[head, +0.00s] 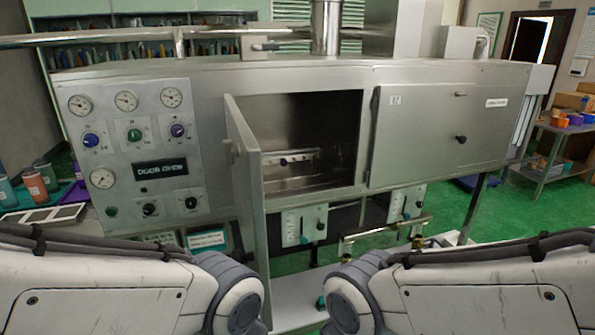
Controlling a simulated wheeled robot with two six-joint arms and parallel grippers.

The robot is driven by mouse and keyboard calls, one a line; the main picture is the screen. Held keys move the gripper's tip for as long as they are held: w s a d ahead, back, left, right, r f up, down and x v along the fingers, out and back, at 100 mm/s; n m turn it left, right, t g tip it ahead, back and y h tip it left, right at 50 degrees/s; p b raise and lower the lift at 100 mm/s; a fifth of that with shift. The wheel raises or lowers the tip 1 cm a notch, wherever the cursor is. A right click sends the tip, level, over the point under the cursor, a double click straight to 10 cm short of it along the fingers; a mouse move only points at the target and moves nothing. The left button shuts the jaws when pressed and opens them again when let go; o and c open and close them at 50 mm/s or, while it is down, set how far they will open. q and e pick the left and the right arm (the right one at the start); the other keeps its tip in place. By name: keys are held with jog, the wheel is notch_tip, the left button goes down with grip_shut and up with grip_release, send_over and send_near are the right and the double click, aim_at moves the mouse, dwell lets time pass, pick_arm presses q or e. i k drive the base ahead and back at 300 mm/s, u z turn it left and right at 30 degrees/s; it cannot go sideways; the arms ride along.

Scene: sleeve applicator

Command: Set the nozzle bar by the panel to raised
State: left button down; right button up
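A long steel machine carries a control panel (134,150) at its left end, with gauges, coloured knobs and a dark display reading "DOOR OPEN". The chamber beside the panel stands open, its door (246,190) swung out toward me. Inside is a horizontal metal bar with small fittings (285,161), apparently the nozzle bar by the panel. Below this chamber hangs a white marked plate (292,228) with a dark knob (320,226) on its right side; its markings are too small to read. Neither gripper shows; only my arm links are in view at the bottom.
The right chamber door (430,135) is shut. A similar marked plate (407,203) hangs below it. A pipe with brass-coloured fittings (387,229) runs low in front. The open door juts out left of the chamber opening. A shelf with bins (565,140) stands far right.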

aim_at(282, 160)
jog(key=z, duration=1.55)
jog(key=i, duration=3.65)
jog(key=u, duration=3.25)
